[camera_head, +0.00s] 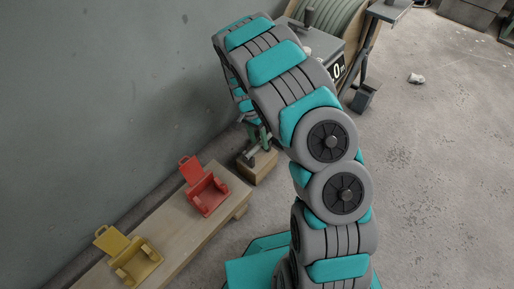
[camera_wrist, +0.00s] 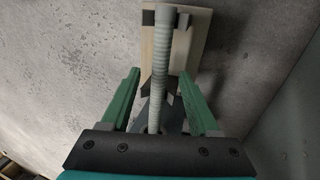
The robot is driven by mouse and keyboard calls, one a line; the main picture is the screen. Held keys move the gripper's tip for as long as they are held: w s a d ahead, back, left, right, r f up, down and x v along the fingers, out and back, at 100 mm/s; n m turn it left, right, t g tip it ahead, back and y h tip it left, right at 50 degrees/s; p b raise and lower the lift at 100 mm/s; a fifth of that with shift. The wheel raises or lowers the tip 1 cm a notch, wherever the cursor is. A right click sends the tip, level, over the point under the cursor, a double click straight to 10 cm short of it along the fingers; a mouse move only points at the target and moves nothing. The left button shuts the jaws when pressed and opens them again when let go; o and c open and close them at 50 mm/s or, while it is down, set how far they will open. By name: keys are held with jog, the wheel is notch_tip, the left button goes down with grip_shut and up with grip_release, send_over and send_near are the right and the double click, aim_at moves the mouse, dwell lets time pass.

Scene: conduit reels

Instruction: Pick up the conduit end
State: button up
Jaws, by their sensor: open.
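The conduit (camera_wrist: 167,50) is a pale grey ribbed tube in the wrist view. It runs up the middle of the picture, and its end (camera_wrist: 167,12) is at the top, over a wooden block (camera_wrist: 199,35). My gripper (camera_wrist: 159,80) is open, with one green finger on each side of the conduit. Both fingers look apart from the tube. Dark clamp-like pieces (camera_wrist: 174,98) show beside the conduit. In the head view the wooden block (camera_head: 258,170) stands on the floor below my gripper (camera_head: 257,138), which my arm partly hides.
A low wooden bench (camera_head: 228,215) by the wall carries a red holder (camera_head: 206,193) and a yellow holder (camera_head: 137,262). A large reel (camera_head: 340,15) and a grey box with a display (camera_head: 333,62) stand behind my arm. The floor at right is mostly clear.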

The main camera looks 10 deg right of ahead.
grip_shut()
dwell(0.5)
